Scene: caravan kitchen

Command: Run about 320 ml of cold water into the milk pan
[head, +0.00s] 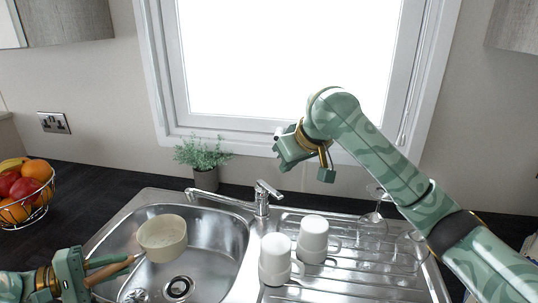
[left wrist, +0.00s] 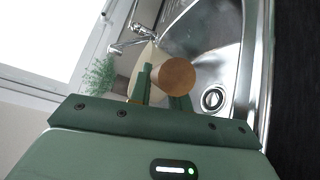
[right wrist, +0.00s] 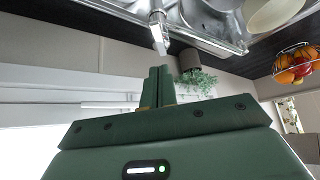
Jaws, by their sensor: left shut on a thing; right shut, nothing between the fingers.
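The cream milk pan (head: 162,240) is upright over the left sink bowl (head: 215,262), near the spout's end. My left gripper (head: 84,272) is shut on its wooden handle, whose round end (left wrist: 177,75) fills the middle of the left wrist view. The chrome tap (head: 262,206) stands behind the bowl, with its spout (head: 222,202) reaching left towards the pan. I see no water stream, and the pan's contents cannot be made out. My right gripper (head: 287,164) is shut and empty above the tap. In the right wrist view its fingertips (right wrist: 158,72) point towards the tap lever (right wrist: 159,38).
Two white mugs (head: 276,262) (head: 313,236) stand upside down on the drainer, with glasses (head: 374,215) to their right. A potted plant (head: 205,162) stands behind the spout. A fruit basket (head: 26,200) is at the far left. The window is behind the tap.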

